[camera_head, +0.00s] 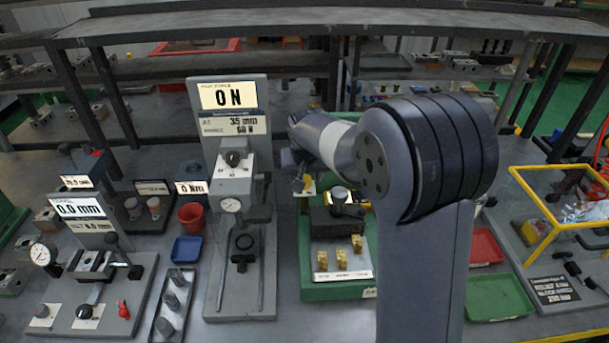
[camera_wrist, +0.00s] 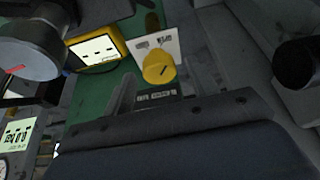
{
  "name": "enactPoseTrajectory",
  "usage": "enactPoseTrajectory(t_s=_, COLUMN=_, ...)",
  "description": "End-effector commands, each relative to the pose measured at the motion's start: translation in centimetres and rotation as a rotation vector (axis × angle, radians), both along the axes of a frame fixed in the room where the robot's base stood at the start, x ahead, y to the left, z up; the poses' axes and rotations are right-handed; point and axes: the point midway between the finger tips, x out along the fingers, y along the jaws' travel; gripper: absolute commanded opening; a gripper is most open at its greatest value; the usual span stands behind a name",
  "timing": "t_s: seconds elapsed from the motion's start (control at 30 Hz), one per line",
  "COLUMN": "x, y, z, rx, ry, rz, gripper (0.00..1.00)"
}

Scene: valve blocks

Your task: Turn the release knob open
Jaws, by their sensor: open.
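The release knob appears to be the yellow knob (camera_wrist: 158,66) with a dark line on its face, on a pale plate (camera_wrist: 144,46) in the wrist view. In the head view, a small yellow part (camera_head: 305,186) beside a white plate shows just below my gripper (camera_head: 293,163); it seems to be the same knob. My gripper (camera_wrist: 157,86) is open, its grey fingers pointing toward the knob, which appears between them in the picture. I cannot tell the distance left between fingers and knob, and no contact is visible. The dark gripper body fills the bottom of the wrist view.
A green fixture (camera_head: 318,292) with several yellow pieces and a dark block stands under my arm. A yellow-framed display (camera_wrist: 96,52) is close to the knob. A yellow frame (camera_head: 545,235) stands right.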

Motion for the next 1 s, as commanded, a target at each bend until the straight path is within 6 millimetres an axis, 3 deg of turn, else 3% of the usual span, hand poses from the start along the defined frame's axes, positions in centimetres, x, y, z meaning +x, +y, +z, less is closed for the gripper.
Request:
enactPoseTrajectory(t_s=0.27, x=-0.2, y=0.0, z=0.6, rx=0.0, ry=-0.002, rz=0.001, gripper=0.55)
enactPoseTrajectory(t_s=0.7, x=-3.3, y=-0.1, z=8.1, rx=0.001, ry=-0.004, rz=0.0, gripper=0.55)
enactPoseTrajectory(t_s=1.0, x=-4.2, y=-0.2, z=10.0, rx=0.0, ry=0.0, rz=0.0, gripper=0.55)
